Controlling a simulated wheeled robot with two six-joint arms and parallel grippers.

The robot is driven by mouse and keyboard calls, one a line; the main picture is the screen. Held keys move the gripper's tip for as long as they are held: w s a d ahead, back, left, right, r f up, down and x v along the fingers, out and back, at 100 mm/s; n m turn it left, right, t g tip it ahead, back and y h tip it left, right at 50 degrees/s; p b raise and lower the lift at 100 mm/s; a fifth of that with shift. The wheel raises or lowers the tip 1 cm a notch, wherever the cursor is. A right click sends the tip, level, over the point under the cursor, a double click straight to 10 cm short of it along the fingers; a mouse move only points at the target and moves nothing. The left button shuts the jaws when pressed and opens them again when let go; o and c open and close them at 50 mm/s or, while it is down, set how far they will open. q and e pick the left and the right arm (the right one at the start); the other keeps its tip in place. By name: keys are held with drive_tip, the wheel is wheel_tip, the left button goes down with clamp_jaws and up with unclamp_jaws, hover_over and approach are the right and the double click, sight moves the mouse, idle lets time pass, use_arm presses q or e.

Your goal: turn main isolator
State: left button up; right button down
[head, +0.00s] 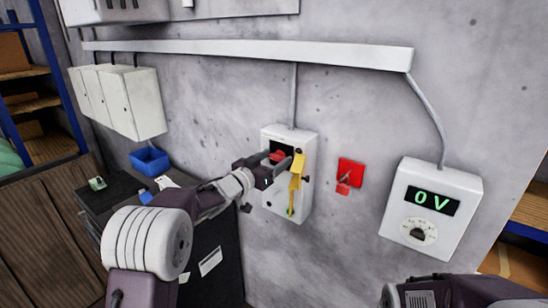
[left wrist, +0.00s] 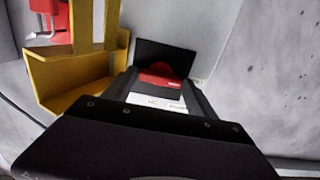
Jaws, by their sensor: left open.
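The main isolator is a white wall box (head: 272,203) with a red knob (head: 278,155) on a black plate. A yellow bracket (head: 296,180) hangs at the box's right side. My left gripper (head: 276,166) is in front of the box at the knob, left of the bracket. In the left wrist view, its open fingers (left wrist: 160,92) point at the red knob (left wrist: 158,79), which shows between them near the tips. I cannot tell whether they touch it. The yellow bracket (left wrist: 70,80) stands close beside the left finger. My right gripper is not in view.
A red plate (head: 350,172) with a red padlock-like piece is on the wall to the right. A white meter (head: 432,225) reads 0 V. A blue bin (head: 149,161) and dark cabinet (head: 215,245) stand at left. The wall between box and meter is mostly free.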

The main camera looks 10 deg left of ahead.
use_arm(q)
drive_tip(key=c, duration=1.1)
drive_tip(key=shift+f, duration=0.1)
drive_tip(key=m+b, duration=0.2)
drive_tip(key=m, duration=0.2)
drive_tip(key=shift+s+d+f+b, duration=0.1)
drive_tip(key=shift+b, duration=0.3)
drive_tip(key=m+b, duration=0.3)
drive_tip(key=m, duration=0.2)
drive_tip(key=shift+d+f, duration=0.1)
drive_tip(key=m+b, duration=0.2)
drive_tip(key=m, duration=0.3)
drive_tip(key=shift+f+b, duration=0.1)
drive_tip(key=shift+b, duration=0.25)
drive_tip(key=shift+m+b, duration=0.9)
drive_tip(key=shift+m, duration=1)
